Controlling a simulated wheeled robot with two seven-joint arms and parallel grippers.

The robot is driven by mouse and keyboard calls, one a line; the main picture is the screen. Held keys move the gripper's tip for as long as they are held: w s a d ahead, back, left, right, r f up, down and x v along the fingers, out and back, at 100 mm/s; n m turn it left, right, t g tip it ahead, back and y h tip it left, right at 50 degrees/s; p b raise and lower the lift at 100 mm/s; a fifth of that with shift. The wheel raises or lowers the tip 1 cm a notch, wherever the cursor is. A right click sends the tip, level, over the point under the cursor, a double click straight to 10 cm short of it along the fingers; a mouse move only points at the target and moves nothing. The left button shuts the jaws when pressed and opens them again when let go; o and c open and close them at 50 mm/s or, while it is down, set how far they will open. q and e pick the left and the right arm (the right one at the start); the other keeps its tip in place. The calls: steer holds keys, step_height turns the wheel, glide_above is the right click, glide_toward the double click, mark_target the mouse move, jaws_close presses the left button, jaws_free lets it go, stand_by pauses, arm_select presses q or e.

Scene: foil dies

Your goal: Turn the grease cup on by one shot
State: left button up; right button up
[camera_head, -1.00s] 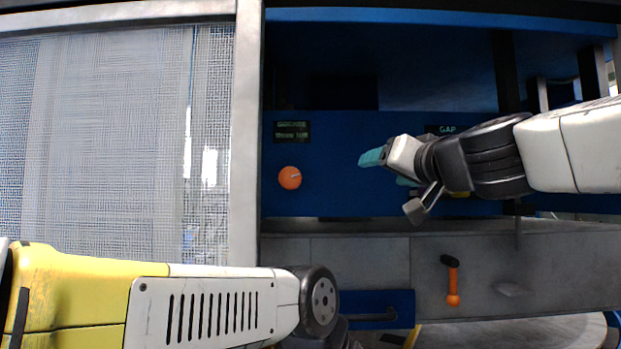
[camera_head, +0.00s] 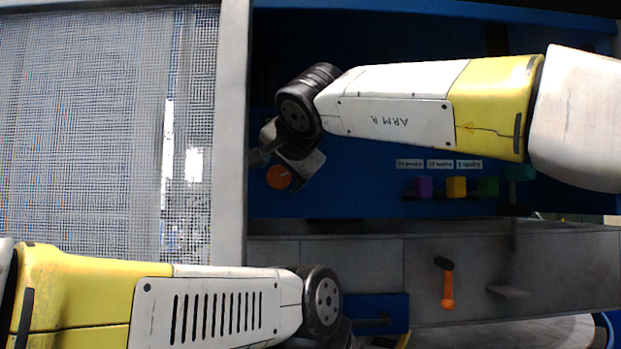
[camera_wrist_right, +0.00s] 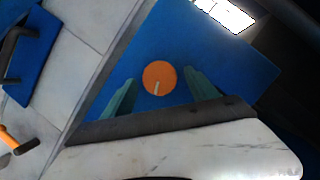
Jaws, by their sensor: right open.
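An orange round knob (camera_head: 279,177) with a pale pointer line sits on the blue panel. I take it for the grease cup. In the right wrist view the knob (camera_wrist_right: 159,78) lies between and beyond the two teal fingertips of my right gripper (camera_wrist_right: 160,90), which stand apart and empty. In the head view the right gripper (camera_head: 290,170) is in front of the panel at the knob and partly hidden by its own wrist; contact cannot be told. My left arm reaches in at the lower left, and its gripper is not clearly visible.
Purple (camera_head: 423,187), yellow (camera_head: 456,187) and green (camera_head: 487,187) blocks sit under small labels on the panel. A hammer-like tool with an orange handle (camera_head: 447,290) is on the grey surface below. A mesh screen (camera_head: 90,130) with a pale post stands at left.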

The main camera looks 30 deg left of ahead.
steer(key=shift+x, duration=1.35)
steer(key=c, duration=1.4)
steer(key=shift+o, duration=0.2)
